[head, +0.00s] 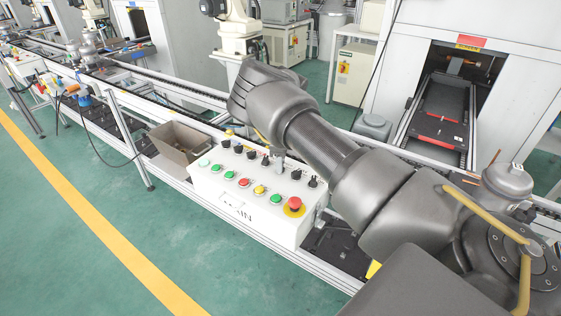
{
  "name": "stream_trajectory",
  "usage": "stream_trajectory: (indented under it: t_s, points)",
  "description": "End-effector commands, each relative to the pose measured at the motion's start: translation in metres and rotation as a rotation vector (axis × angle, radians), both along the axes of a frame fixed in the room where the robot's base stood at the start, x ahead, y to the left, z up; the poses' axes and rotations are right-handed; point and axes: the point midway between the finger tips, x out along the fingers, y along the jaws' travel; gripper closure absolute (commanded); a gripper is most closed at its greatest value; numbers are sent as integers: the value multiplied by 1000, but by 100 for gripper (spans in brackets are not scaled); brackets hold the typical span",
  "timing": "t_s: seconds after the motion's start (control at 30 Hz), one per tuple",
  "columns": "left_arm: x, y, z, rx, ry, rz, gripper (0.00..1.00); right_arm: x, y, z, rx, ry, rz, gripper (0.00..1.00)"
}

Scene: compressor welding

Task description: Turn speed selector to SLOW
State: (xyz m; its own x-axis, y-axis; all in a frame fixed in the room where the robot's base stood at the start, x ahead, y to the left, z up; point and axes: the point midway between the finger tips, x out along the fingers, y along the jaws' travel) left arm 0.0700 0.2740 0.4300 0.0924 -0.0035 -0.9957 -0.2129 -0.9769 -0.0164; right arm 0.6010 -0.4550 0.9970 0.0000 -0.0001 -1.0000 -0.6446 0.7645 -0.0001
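A white control box (225,207) stands at the front edge of the conveyor line. Its sloped top has a back row of black selector knobs, including one knob (296,174) at the right and one knob (238,148) at the left. Their labels are too small to read, so I cannot tell which is the speed selector or where it points. My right arm crosses from the lower right over the box. Small grey tips of my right gripper (278,155) show below the arm, close to the knob row. Whether they touch a knob is unclear. My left gripper is out of view.
In front of the knobs are several coloured buttons and a red emergency stop (294,203). An open cardboard box (178,145) sits left of the control box. A grey compressor (508,178) with copper tubes stands at the right. The green floor in front is clear.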

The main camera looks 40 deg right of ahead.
Motion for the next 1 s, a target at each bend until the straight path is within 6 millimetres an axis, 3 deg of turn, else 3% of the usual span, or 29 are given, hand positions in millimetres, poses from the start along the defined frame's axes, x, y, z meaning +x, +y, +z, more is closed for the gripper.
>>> stream_trajectory:
  t_s: [0.03, 0.17, 0.53, 1.0]
  points:
    - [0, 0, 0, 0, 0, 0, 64, 0, 0, 0, 1, -1, 3, 62]
    - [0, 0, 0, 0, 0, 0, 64, 0, 0, 0, 0, 0, 2, 45]
    - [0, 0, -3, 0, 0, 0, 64, 1, 0, 6, 0, -1, 0, 45]
    - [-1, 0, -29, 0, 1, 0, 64, 1, 0, 88, 0, -3, 2, 45]
